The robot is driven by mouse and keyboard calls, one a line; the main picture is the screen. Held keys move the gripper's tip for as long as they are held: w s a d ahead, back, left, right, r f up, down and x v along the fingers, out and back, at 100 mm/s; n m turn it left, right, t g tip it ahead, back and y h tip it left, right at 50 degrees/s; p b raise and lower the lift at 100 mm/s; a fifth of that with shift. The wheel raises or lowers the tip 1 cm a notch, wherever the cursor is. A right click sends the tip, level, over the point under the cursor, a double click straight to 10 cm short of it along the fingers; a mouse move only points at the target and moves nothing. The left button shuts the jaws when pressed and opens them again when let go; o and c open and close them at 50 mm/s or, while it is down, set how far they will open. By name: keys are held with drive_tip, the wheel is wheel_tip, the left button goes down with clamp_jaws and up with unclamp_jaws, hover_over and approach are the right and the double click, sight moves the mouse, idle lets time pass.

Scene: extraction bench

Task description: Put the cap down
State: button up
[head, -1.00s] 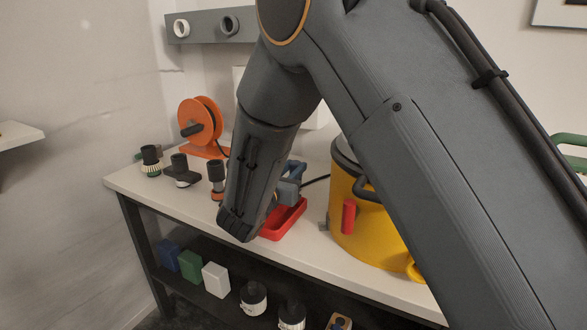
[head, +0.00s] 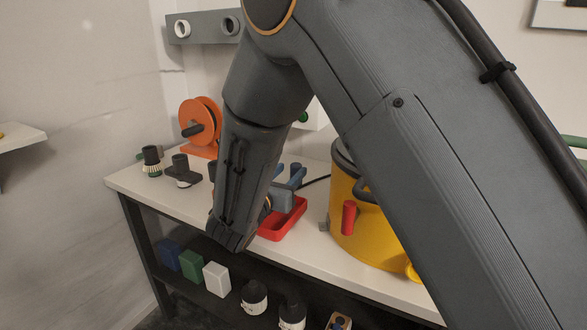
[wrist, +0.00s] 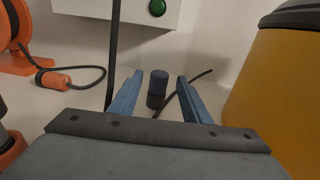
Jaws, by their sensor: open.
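My gripper (wrist: 155,97) is open, its two blue fingers apart with nothing pinched between them. In the head view my gripper (head: 290,183) is above and beside a shallow red tray (head: 293,220), and my arm hides part of this area.
A yellow pot (head: 362,230) with a red handle piece stands right of the tray. An orange reel (head: 203,117) and several dark-topped fittings (head: 152,158) stand at the left. A dark cable (wrist: 190,88) runs over the bench behind the cylinder. Boxes and bottles fill the lower shelf.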

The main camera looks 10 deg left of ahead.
drive_tip(key=v, duration=0.7)
drive_tip(key=shift+s+a+r+p, duration=0.15)
drive_tip(key=shift+s+r+p, duration=0.05)
drive_tip(key=shift+s+p, duration=0.1)
drive_tip(key=shift+s+a, duration=0.1)
drive_tip(key=shift+s, duration=0.35)
